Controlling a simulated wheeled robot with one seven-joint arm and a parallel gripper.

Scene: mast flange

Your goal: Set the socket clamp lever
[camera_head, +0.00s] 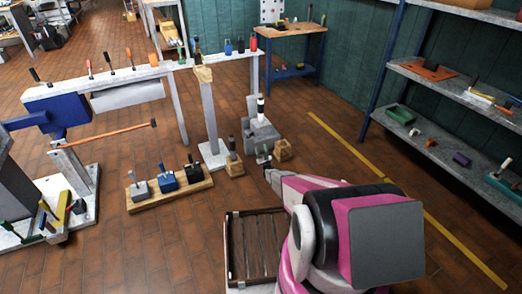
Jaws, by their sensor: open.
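A grey socket-like block (261,136) stands on the floor near the middle, with an upright white and black cylinder (260,107) on it. I cannot make out for certain which part is the clamp lever. My gripper (264,160) is at the far end of my pink and black arm, just in front of the grey block; it is small here and appears open. A dark upright handle shows at its fingertips, but I cannot tell whether they touch it. My arm hides the floor behind it.
A wooden board (203,184) with several handled blocks lies left. A grey post (209,117) stands behind. A slatted crate (229,257) is in front; shelves (440,82) are right, beyond open floor.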

